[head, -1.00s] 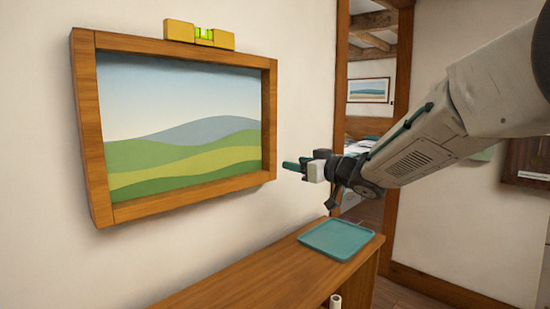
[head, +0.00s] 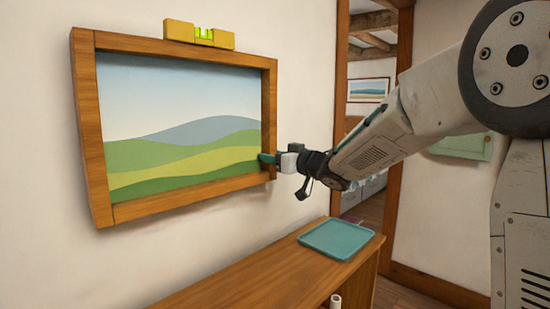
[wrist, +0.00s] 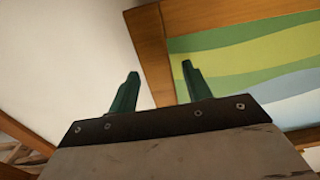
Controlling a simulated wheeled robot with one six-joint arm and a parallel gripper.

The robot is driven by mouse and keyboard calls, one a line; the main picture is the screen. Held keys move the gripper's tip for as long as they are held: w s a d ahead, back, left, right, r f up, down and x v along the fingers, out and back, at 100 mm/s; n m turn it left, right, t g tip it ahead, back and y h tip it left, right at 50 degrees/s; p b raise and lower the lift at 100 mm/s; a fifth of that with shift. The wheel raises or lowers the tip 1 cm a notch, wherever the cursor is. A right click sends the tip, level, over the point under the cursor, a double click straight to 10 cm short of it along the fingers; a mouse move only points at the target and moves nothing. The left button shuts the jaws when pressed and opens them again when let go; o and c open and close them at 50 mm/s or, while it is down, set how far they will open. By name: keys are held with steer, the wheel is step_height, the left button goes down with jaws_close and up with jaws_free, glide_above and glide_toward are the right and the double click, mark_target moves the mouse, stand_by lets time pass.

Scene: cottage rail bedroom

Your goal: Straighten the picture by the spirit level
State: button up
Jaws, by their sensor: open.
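The picture (head: 185,130) hangs on the white wall in a wooden frame (head: 88,130), showing green hills and pale sky. The yellow spirit level (head: 199,35) sits on the frame's top edge with its green vial facing out; the bubble is too small to read. My gripper (head: 268,159) is at the lower part of the frame's right side. In the wrist view, its two green fingers (wrist: 158,80) are open, one on each side of the wooden frame bar (wrist: 152,50). I cannot tell whether either finger touches the wood.
A wooden shelf unit (head: 250,270) stands below the picture, with a teal tray (head: 338,238) on top. A doorway with a wooden post (head: 396,150) opens to the right. The wall below the frame is clear.

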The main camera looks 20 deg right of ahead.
jaws_close()
steer(key=shift+w+d+r, duration=0.1)
steer(key=shift+d+r, duration=0.1)
jaws_free()
steer(key=v, duration=0.8)
steer(key=shift+w, duration=0.1)
